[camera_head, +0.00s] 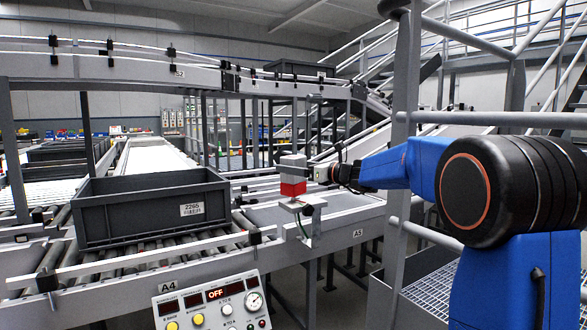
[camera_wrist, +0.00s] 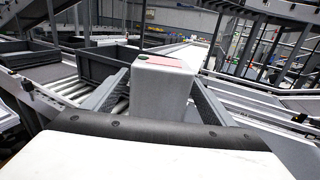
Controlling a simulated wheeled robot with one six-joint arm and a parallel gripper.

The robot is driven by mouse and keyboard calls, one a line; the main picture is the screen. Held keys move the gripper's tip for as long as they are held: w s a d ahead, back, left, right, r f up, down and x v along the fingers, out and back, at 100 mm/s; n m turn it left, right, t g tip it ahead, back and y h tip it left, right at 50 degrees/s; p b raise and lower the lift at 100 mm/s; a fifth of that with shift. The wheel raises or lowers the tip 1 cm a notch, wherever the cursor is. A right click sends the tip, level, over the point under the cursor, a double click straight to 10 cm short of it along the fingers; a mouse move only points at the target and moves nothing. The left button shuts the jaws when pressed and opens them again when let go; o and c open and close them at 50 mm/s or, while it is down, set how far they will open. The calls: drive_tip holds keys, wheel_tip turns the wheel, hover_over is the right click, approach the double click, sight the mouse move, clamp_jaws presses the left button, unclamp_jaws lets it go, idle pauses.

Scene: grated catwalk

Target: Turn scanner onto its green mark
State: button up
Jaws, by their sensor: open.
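The scanner (camera_head: 292,176) is a small boxy head, light grey on top and red below, on a bracket (camera_head: 303,222) at the edge of the conveyor. My gripper (camera_head: 309,172) reaches it from the right, level with it. In the wrist view the scanner (camera_wrist: 158,92) shows as a grey block with a red patch on its far upper edge. It stands between the two dark fingers of my gripper (camera_wrist: 157,98), which are open on either side of it.
A dark grey crate (camera_head: 150,207) labelled 2265 sits on the rollers left of the scanner. A control box (camera_head: 212,302) reading OFF stands in front. A grey railing post (camera_head: 402,150) rises close to my arm on the right. Conveyor frames run behind.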

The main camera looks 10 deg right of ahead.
drive_tip(key=shift+w+a, duration=0.2)
drive_tip(key=c, duration=1.1)
drive_tip(key=shift+o, duration=0.2)
drive_tip(key=shift+a+r+m+t+h, duration=0.1)
drive_tip(key=shift+a+m+t+h, duration=0.05)
drive_tip(key=shift+m+t+h, duration=0.75)
drive_tip(key=m+t+h, duration=0.1)
drive_tip(key=h, duration=0.1)
drive_tip(key=shift+m+h, duration=0.7)
drive_tip(key=shift+h, duration=0.3)
drive_tip(key=shift+d+t, duration=0.2)
drive_tip(key=shift+t, duration=0.1)
drive_tip(key=o, duration=1.1)
drive_tip(key=shift+c, duration=0.2)
